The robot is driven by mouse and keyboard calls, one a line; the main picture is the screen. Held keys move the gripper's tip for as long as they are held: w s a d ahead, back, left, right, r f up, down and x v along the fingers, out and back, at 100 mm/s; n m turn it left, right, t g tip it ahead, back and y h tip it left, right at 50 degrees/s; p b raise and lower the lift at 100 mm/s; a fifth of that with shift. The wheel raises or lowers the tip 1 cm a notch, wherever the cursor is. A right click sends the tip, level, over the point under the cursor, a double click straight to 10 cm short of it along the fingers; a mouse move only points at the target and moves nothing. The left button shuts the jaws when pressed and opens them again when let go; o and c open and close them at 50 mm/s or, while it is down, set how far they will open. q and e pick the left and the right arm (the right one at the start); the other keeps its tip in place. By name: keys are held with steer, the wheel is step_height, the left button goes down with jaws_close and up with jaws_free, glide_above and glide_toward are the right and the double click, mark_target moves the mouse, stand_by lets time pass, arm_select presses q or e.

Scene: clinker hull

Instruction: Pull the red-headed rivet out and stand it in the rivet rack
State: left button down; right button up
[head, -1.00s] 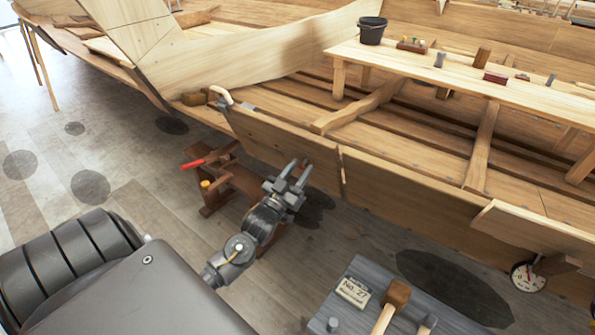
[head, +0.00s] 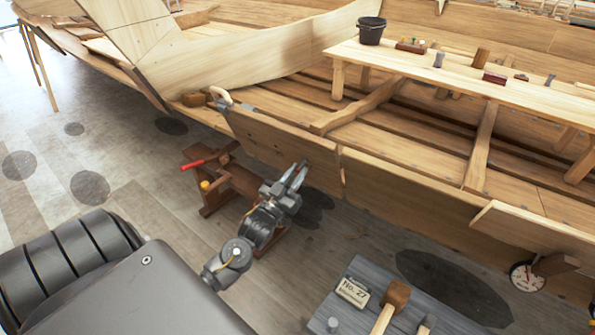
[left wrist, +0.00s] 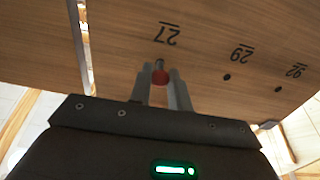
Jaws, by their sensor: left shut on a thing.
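The red-headed rivet (left wrist: 160,77) sits at the hull plank by an inverted number 27 in the left wrist view. My left gripper (left wrist: 160,80) is shut on it, one finger on each side of the red head. A short grey part shows just beyond the head; I cannot tell how far the rivet stands out. In the head view my left gripper (head: 297,172) is against the outer plank (head: 270,142), and the rivet is hidden. A small brown block with coloured heads (head: 411,46), perhaps the rivet rack, stands on the bench. My right gripper is not in view.
The bench (head: 450,75) inside the hull also holds a black bucket (head: 371,31) and several blocks. A grey surface (head: 350,318) in front has a "No. 27" card (head: 352,291) and a mallet (head: 396,295). A brown wooden stand (head: 225,185) is beside my left arm.

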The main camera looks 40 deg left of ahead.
arm_select(q)
steer(key=shift+v, duration=1.95)
